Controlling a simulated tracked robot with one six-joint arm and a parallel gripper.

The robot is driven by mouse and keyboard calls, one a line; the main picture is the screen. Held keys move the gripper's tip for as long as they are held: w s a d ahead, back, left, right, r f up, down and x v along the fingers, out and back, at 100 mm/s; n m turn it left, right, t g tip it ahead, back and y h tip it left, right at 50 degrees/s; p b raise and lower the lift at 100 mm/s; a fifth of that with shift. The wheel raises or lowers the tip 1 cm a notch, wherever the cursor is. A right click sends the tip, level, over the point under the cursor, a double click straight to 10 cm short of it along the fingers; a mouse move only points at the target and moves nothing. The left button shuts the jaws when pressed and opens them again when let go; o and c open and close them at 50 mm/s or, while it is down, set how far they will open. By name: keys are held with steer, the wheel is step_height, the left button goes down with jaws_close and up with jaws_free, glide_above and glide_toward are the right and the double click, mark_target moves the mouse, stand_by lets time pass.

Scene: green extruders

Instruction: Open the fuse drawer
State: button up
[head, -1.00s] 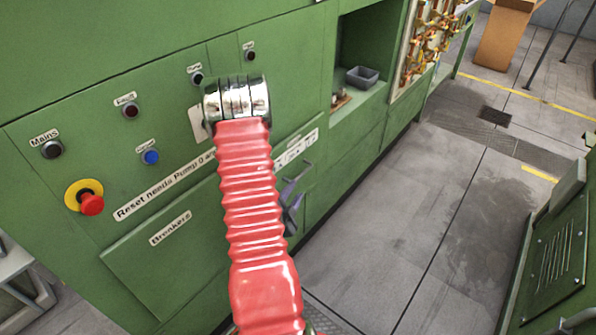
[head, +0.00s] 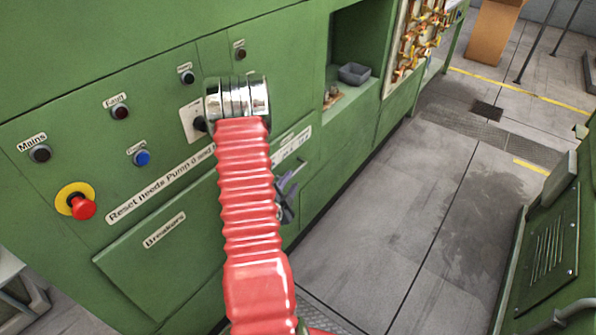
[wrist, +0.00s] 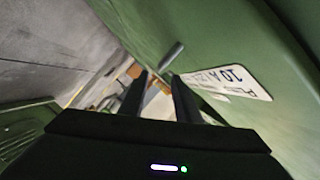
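The fuse drawer front (head: 305,172) is a green panel low on the cabinet, partly hidden by my red arm. Its white label (head: 291,147) also shows in the wrist view (wrist: 228,82), where "10 A" can be read upside down. A grey bar handle (head: 291,174) sticks out below the label; it shows in the wrist view (wrist: 171,55) just beyond the fingertips. My gripper (head: 286,203) is close to the handle, mostly behind my arm in the head view. In the wrist view its two dark fingers (wrist: 160,78) are apart with nothing between them. The drawer looks closed.
The Breakers panel (head: 165,245) is left of my arm. Above it are several buttons and a red emergency stop (head: 82,207). A grey tray (head: 354,73) sits in a recess. Floor (head: 400,200) is free to the right, up to another green machine (head: 545,250).

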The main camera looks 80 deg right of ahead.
mark_target(296, 173)
steer(key=x, duration=0.9)
steer(key=shift+f, duration=0.1)
steer(key=shift+c, duration=0.3)
jaws_close()
